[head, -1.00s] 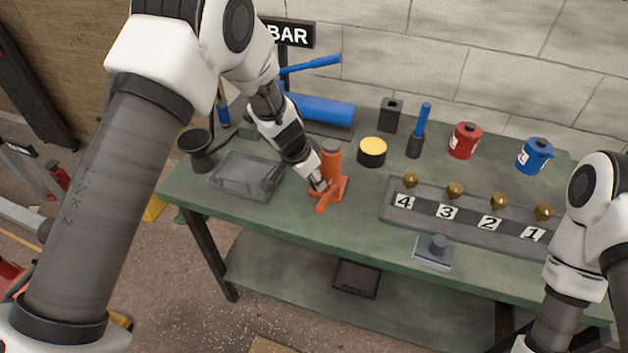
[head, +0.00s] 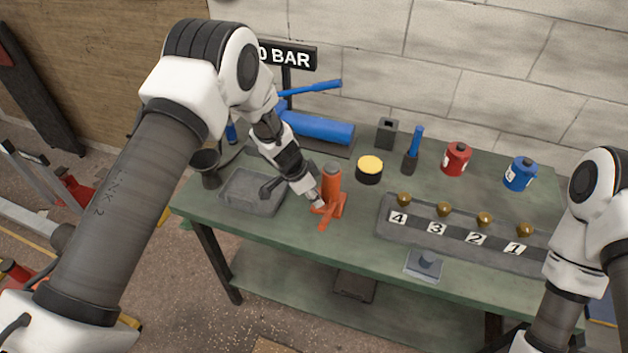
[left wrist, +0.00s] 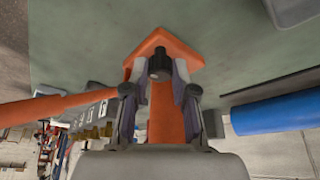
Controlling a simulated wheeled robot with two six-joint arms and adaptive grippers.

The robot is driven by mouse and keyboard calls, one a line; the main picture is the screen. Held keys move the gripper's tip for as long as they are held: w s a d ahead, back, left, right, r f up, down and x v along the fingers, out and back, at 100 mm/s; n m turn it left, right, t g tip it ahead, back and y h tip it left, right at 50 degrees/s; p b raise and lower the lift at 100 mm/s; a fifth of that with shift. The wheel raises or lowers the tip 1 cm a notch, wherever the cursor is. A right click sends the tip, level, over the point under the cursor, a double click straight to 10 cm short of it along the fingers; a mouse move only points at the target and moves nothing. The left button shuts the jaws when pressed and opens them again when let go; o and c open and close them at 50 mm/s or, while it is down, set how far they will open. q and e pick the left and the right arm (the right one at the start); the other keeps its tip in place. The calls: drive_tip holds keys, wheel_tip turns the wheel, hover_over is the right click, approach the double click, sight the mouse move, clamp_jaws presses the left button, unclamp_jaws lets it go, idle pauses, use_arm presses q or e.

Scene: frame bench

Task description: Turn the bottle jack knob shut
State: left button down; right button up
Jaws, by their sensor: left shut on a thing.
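The orange bottle jack (head: 333,184) stands upright on the green bench, with a grey top and an orange lever sticking out at its base. In the left wrist view the jack's orange base (left wrist: 181,52) and body show beyond the fingers. My left gripper (head: 317,205) is low at the left side of the jack. In the left wrist view the dark knob (left wrist: 160,66) sits between the fingertips of my left gripper (left wrist: 160,72), which are shut on it. My right arm is at the right edge of the head view; its gripper is out of the picture.
A grey tray (head: 253,194) lies left of the jack. A yellow-topped tin (head: 370,169) stands behind it to the right. A blue pump (head: 320,129) lies behind.

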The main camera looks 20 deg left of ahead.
use_arm(q)
drive_tip(key=shift+r+m+p, duration=0.1)
drive_tip(key=shift+m+p, duration=0.4)
drive_tip(key=shift+p, duration=0.05)
drive_tip(key=shift+f, duration=0.2)
drive_tip(key=c, duration=1.3)
unclamp_jaws()
drive_tip(key=shift+c, duration=0.2)
drive_tip(key=shift+o, duration=0.7)
drive_tip(key=shift+w, duration=0.1)
drive_tip(key=v, duration=1.1)
drive_tip(key=shift+a+r, duration=0.25)
drive_tip(key=shift+r, duration=0.15)
drive_tip(key=shift+w, duration=0.1)
